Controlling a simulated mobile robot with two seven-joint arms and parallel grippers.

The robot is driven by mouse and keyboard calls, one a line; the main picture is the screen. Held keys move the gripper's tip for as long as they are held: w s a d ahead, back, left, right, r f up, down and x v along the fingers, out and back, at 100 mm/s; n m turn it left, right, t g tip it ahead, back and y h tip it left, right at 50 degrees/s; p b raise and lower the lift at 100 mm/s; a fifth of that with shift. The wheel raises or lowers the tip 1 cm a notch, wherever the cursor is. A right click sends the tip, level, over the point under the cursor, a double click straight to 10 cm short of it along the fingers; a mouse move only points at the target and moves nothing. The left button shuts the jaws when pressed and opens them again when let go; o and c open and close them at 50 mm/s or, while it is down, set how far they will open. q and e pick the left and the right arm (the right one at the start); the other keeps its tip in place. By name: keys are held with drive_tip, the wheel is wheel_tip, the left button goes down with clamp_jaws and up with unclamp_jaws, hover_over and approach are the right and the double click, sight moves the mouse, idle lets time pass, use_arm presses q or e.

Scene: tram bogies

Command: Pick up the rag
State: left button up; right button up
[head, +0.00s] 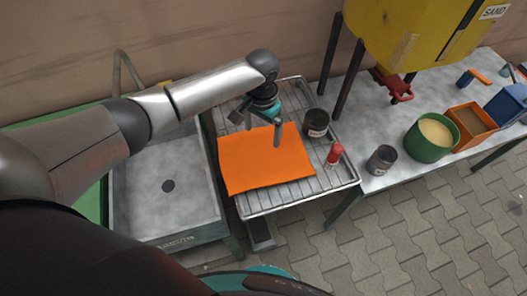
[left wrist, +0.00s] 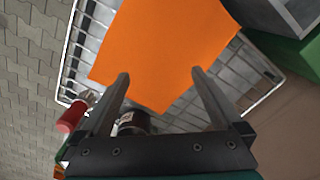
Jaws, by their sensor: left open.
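The orange rag (head: 262,160) lies flat on a wire rack (head: 290,195) beside the sink. It also shows in the left wrist view (left wrist: 165,45), filling the upper middle. My left gripper (head: 258,138) is over the back part of the rag, pointing down. In the left wrist view its two fingers (left wrist: 160,78) are spread wide with nothing between them but the rag below. I cannot tell how high the fingertips are above the rag. My right gripper does not show in either view.
A grey sink (head: 165,200) is at the left. A dark jar (head: 381,159), a green pot (head: 430,140) and a yellow sand hopper (head: 415,35) are at the right.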

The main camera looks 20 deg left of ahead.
use_arm(q)
drive_tip(key=f+b, duration=0.2)
drive_tip(key=b, duration=0.6)
hover_over(262, 156)
wheel_tip(262, 156, down, 5)
drive_tip(key=shift+r, duration=0.1)
drive_tip(key=shift+f, duration=1.3)
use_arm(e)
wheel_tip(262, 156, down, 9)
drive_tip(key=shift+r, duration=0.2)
use_arm(q)
drive_tip(key=shift+c, duration=0.3)
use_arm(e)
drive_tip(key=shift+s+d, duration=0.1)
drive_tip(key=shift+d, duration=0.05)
use_arm(q)
drive_tip(key=shift+f, duration=0.1)
drive_tip(key=c, duration=1.5)
wheel_tip(262, 156, up, 12)
drive_tip(key=p, duration=1.3)
drive_tip(key=shift+d+f, duration=0.1)
drive_tip(key=shift+f, duration=0.05)
clamp_jaws()
drive_tip(key=shift+r+p, duration=0.25)
drive_tip(key=shift+p, duration=0.05)
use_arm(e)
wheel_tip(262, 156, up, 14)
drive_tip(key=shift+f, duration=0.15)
